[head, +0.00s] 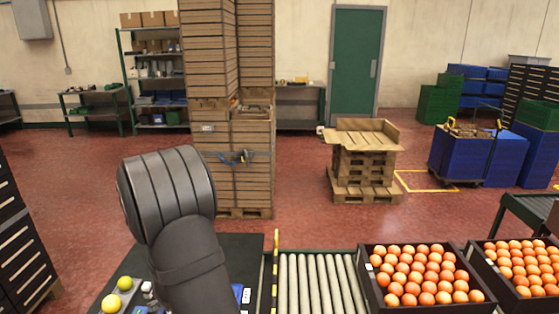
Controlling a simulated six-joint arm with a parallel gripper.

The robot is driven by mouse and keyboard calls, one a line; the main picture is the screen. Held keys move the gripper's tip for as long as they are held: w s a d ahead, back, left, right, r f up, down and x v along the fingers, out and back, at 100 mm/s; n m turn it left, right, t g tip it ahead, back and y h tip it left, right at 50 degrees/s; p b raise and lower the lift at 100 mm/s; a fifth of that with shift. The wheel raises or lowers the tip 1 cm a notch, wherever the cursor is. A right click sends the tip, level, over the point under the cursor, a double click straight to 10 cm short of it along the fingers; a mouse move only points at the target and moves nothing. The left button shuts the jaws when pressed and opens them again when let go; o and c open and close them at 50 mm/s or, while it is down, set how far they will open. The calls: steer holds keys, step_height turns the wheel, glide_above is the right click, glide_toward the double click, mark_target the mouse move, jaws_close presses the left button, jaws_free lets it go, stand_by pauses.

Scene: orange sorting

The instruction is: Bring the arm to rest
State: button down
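My arm shows in the head view as a thick dark grey link with a ribbed, rounded top, rising from the bottom edge left of centre. My gripper is not visible, so I cannot tell whether it is open or holds anything. The arm stands in front of a dark worktop (254,250) and hides part of it.
A roller conveyor (312,284) lies right of the arm. Beside it stand two dark crates full of oranges, the nearer one (375,292) and another (491,282). A tall stack of wooden crates (232,165) stands behind the arm. Open red floor (300,205) lies beyond the conveyor.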

steer(key=shift+r, duration=1.1)
steer(key=shift+f, duration=0.15)
